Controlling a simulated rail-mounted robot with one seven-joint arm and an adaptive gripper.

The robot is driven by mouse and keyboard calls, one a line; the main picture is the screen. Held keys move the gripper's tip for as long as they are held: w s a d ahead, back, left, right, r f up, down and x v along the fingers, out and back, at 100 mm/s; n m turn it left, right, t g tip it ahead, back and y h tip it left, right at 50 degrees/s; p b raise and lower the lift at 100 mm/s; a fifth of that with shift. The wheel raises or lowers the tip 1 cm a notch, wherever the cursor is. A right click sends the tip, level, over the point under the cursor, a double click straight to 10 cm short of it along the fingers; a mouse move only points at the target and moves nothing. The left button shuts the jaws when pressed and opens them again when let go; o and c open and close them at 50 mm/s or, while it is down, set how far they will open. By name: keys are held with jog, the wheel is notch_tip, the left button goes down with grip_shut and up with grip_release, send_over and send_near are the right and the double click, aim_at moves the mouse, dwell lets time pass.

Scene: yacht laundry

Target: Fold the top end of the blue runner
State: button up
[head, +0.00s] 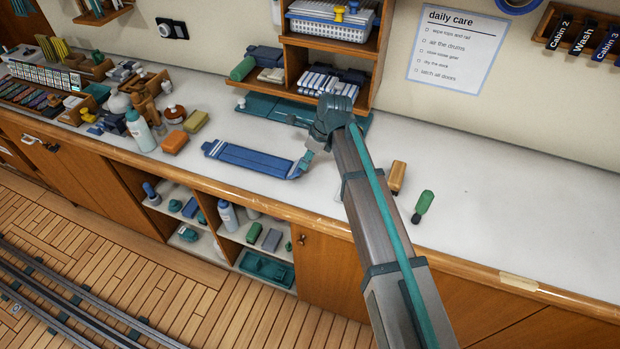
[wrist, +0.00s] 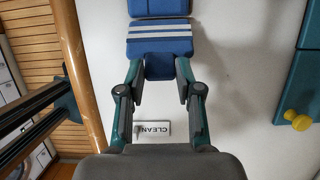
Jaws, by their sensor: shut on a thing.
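The blue runner (head: 250,160) lies lengthwise on the white counter, with pale stripes near its ends. My gripper (head: 304,162) is at its right end in the head view. In the wrist view the runner (wrist: 160,46) comes down from the top edge, and my gripper (wrist: 158,70) is shut on its narrow near end, one finger at each side. That end looks slightly raised, but I cannot tell how far it is off the counter.
An orange block (head: 174,143) and bottles stand left of the runner. A teal mat (head: 265,108) lies behind it, below the wooden shelf (head: 292,62). A brown-topped brush (head: 398,177) and a green-handled one (head: 424,203) lie to the right. The counter's far right is clear.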

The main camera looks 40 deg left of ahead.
jog(key=shift+s+a+r+h, duration=0.15)
jog(key=shift+a+r+h, duration=0.25)
jog(key=shift+a+h, duration=0.3)
jog(key=shift+s+a+r+t+h, duration=0.1)
jog(key=shift+r+t+h, duration=0.05)
jog(key=shift+t+h, duration=0.15)
jog(key=shift+s+a+r+h, duration=0.15)
jog(key=shift+a+r+h, duration=0.05)
jog(key=shift+a+h, duration=0.4)
jog(key=shift+s+a+r+t+h, duration=0.2)
jog(key=shift+t+h, duration=0.2)
jog(key=shift+h, duration=0.2)
